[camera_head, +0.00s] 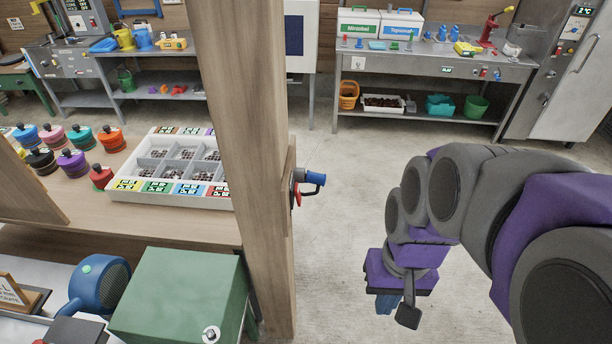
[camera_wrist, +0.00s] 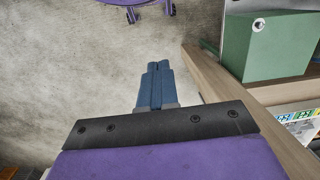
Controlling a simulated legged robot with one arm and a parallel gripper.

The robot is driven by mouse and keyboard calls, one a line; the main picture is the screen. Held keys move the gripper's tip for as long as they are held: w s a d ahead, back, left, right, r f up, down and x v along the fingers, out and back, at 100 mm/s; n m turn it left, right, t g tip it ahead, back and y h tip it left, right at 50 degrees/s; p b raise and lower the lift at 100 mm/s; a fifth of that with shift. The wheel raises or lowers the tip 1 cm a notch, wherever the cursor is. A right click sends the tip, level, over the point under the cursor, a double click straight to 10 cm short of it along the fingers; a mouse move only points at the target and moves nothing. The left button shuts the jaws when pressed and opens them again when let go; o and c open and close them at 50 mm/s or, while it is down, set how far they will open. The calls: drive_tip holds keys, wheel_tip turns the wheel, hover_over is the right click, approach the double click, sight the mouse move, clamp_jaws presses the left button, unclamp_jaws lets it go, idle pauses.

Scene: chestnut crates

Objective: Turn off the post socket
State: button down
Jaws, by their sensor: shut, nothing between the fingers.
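The post socket (camera_head: 297,189) is mounted on the right face of the wooden post (camera_head: 245,150) in the head view. It shows a red and dark edge-on body and a blue knob or handle (camera_head: 316,178) sticking out to the right. Its exact switch position cannot be told. My gripper (camera_head: 387,303) hangs to the right of the post, lower in the picture than the socket and apart from it. In the wrist view my gripper (camera_wrist: 158,70) has its blue fingers together, with nothing between them. The socket does not show in the wrist view.
Left of the post is a bench with a white tray (camera_head: 128,184) and several coloured lidded pots. A green box (camera_head: 180,295) stands below; it also shows in the wrist view (camera_wrist: 268,48). A metal workbench (camera_head: 430,65) stands behind. The floor between is clear.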

sight(298, 195)
drive_tip(key=w+a+r+t+y+p, duration=0.1)
drive_tip(key=w+a+y+p, duration=0.15)
drive_tip(key=w, duration=1.35)
drive_tip(key=w+a+r+t+y+p, duration=0.1)
drive_tip(key=w+a+p, duration=0.25)
drive_tip(key=w, duration=1.15)
drive_tip(key=a+f+b, duration=0.1)
drive_tip(key=a+f, duration=0.7)
drive_tip(key=f, duration=0.3)
drive_tip(key=shift+w, duration=0.2)
drive_tip(key=shift+h, duration=0.25)
drive_tip(key=shift+b, duration=0.4)
